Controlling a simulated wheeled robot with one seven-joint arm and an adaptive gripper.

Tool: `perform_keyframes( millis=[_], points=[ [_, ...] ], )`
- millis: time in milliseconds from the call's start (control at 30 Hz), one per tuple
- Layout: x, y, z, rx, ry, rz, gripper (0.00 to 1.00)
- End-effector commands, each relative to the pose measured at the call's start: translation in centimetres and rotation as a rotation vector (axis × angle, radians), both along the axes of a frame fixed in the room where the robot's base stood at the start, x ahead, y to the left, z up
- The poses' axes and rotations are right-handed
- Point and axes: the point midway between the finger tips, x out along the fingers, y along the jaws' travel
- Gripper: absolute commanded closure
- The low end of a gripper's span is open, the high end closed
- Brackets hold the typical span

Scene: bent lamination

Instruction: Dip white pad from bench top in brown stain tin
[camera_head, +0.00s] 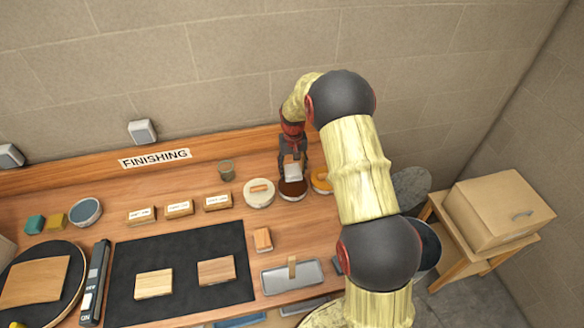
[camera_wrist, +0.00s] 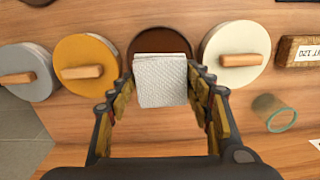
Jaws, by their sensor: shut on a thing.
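The white pad (camera_wrist: 160,82) is a square textured cloth pad held between the fingers of my gripper (camera_wrist: 160,88). The gripper is shut on it. In the head view the pad (camera_head: 292,170) hangs below my gripper (camera_head: 291,155), over the near part of the stain tin's opening. The brown stain tin (camera_head: 293,188) is round, with dark brown stain showing. In the wrist view the tin (camera_wrist: 158,40) is partly hidden behind the pad. I cannot tell whether the pad touches the stain.
A cream-lidded tin (camera_head: 259,193) and an orange-lidded tin (camera_head: 321,182) stand close on either side. A grey-lidded tin (camera_wrist: 25,72) is farther along. A small glass jar (camera_head: 226,170) stands behind. A black mat (camera_head: 190,290) with wood blocks and a metal tray (camera_head: 305,277) lie in front.

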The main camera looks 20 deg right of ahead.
Motion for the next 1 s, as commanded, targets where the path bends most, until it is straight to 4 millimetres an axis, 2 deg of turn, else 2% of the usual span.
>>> perform_keyframes(
  millis=[700, 1000],
  points=[
    [0.0, 0.0, -6.5, 0.000, -0.001, 0.000, 0.70],
    [0.0, 0.0, -7.3, 0.000, -0.001, 0.000, 0.70]
  ],
)
